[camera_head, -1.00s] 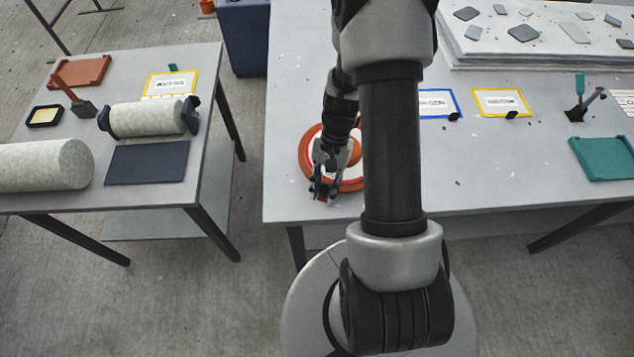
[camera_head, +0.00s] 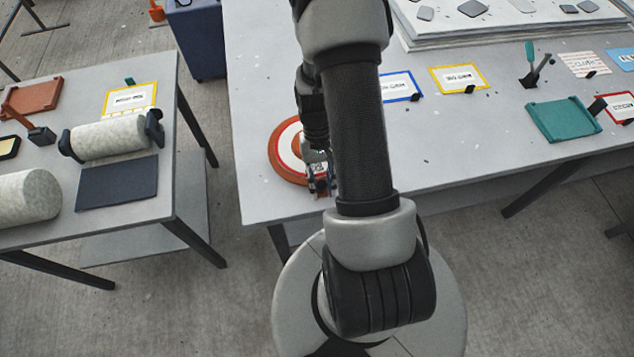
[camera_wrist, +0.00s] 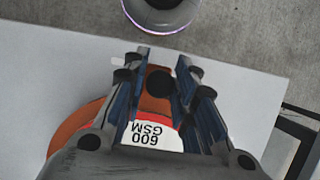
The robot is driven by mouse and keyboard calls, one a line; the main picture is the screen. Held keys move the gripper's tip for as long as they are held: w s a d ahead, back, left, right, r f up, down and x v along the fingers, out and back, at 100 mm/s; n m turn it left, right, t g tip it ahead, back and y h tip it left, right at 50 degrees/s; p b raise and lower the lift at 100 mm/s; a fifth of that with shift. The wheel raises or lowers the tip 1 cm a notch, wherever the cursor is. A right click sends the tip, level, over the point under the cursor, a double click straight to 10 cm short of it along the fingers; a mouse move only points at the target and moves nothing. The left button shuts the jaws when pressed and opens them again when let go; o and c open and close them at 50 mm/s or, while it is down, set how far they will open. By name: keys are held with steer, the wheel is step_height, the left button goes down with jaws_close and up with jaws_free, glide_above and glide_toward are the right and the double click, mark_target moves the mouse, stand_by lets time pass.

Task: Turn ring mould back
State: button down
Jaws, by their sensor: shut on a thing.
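The ring mould (camera_head: 279,154) is a flat orange disc with a white and red dial, lying near the front left corner of the large grey table. My gripper (camera_head: 322,188) is at its lower right side in the head view, partly hidden by my arm. In the wrist view, my gripper (camera_wrist: 158,82) has its fingers on either side of an orange tab (camera_wrist: 155,107) with a dark round spot. Behind the tab, a white label (camera_wrist: 148,134) reads "600 GSM" upside down. My arm covers the mould's right part.
A separate left table (camera_head: 165,205) holds a pale roll (camera_head: 108,138) and a dark plate (camera_head: 117,184). A floor gap separates the tables.

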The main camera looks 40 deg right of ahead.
steer(key=shift+s+d, duration=0.1)
steer(key=shift+d, duration=0.1)
stand_by(0.4)
steer(key=c, duration=1.4)
jaws_free()
steer(key=shift+c, duration=0.2)
steer(key=v, duration=1.2)
